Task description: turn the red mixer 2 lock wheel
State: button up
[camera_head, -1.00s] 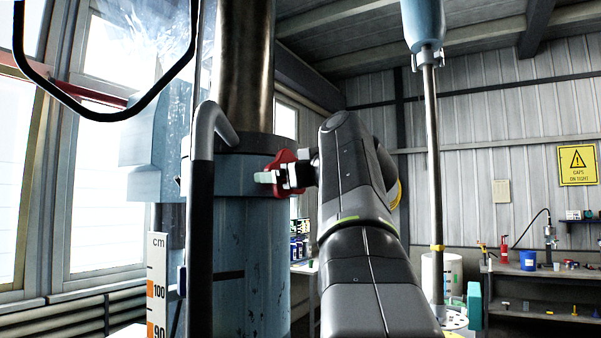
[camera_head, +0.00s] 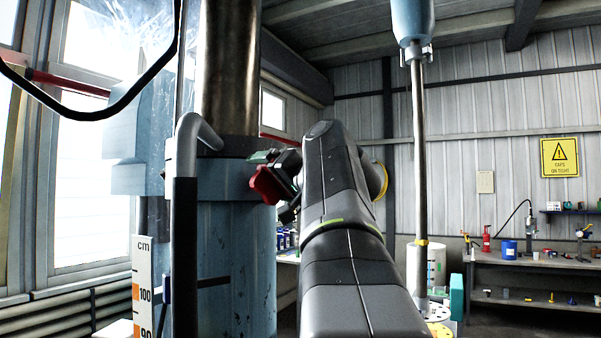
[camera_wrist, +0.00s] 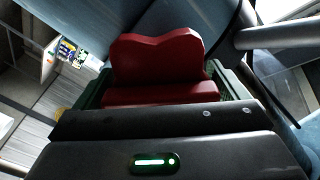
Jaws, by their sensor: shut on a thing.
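The gripper's front part and the wheel's hub are partly hidden in the head view.
A grey bent handle with a black grip (camera_head: 186,215) stands close left of the column. A cm scale (camera_head: 143,285) stands at lower left. Another mixer shaft (camera_head: 420,150) hangs to the right of my arm. A workbench (camera_head: 540,266) is at the far right.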

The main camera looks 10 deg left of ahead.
jog(key=shift+f+m+p, duration=0.1)
jog(key=shift+m+p, duration=0.6)
jog(key=shift+m, duration=0.9)
jog(key=o, duration=0.6)
jog(key=shift+o, duration=0.2)
jog(key=shift+d, duration=0.1)
jog(key=b+v, duration=0.4)
jog(key=v, duration=0.9)
jog(key=shift+s, duration=0.35)
jog(key=shift+w, duration=0.15)
